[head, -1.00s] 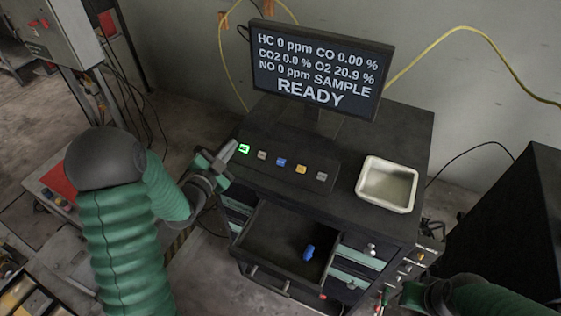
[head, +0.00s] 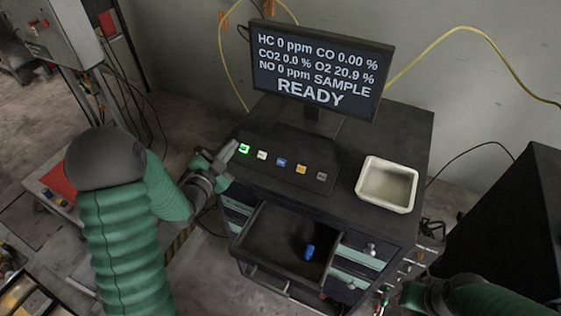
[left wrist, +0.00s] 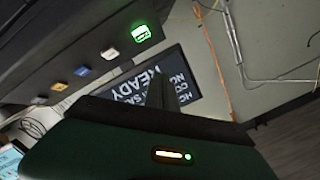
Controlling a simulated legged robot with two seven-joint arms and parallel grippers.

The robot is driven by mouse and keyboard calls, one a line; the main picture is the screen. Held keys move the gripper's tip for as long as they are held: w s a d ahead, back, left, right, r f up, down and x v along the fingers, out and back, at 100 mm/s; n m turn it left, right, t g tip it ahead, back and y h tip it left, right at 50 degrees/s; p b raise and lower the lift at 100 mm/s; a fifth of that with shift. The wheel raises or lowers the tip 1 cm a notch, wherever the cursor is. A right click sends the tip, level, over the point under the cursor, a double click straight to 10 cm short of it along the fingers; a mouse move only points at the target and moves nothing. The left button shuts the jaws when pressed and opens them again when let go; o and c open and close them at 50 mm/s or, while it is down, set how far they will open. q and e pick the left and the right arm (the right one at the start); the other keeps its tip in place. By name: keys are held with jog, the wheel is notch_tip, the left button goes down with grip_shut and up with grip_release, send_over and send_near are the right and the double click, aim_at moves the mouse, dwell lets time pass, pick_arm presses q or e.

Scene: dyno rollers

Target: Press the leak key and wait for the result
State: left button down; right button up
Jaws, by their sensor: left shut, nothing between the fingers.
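A row of several keys sits on the dark sloped panel (head: 285,184) of the cabinet. The leftmost key (head: 244,148) glows green, followed by a pale key (head: 262,155), a blue key (head: 281,162), a yellow key (head: 301,169) and a grey key (head: 321,176). Their labels are too small to read, so I cannot tell which is leak. The monitor (head: 320,65) shows SAMPLE and READY. My left gripper (head: 231,149) is shut and empty, just left of the green key; contact cannot be told. The green key (left wrist: 141,33) also shows in the left wrist view.
A white tray (head: 388,184) stands on the cabinet top at right. An open drawer (head: 275,240) below the panel holds a blue object (head: 309,252). My right arm (head: 440,295) is at the lower right. A dark box (head: 510,215) stands beyond.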

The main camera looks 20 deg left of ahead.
aim_at(281, 162)
pick_arm(q)
jog(key=s+d+r+m+g+h+p, duration=0.1)
jog(key=d+m+h, duration=0.5)
jog(key=d, duration=0.6)
jog(key=s+r+m+p, duration=0.1)
jog(key=s+m+p, duration=0.1)
jog(key=p, duration=0.1)
jog(key=shift+d+r+g, duration=0.15)
jog(key=shift+r+g, duration=0.05)
jog(key=shift+g, duration=0.2)
jog(key=w+f+b, duration=0.2)
jog(key=f, duration=0.1)
jog(key=w+f+b, duration=0.2)
jog(key=w+f, duration=0.1)
jog(key=shift+w+d+f+b, duration=0.1)
jog(key=shift+f+b, duration=0.15)
jog(key=shift+b, duration=0.15)
jog(key=shift+w+f, duration=0.2)
jog(key=shift+w, duration=0.1)
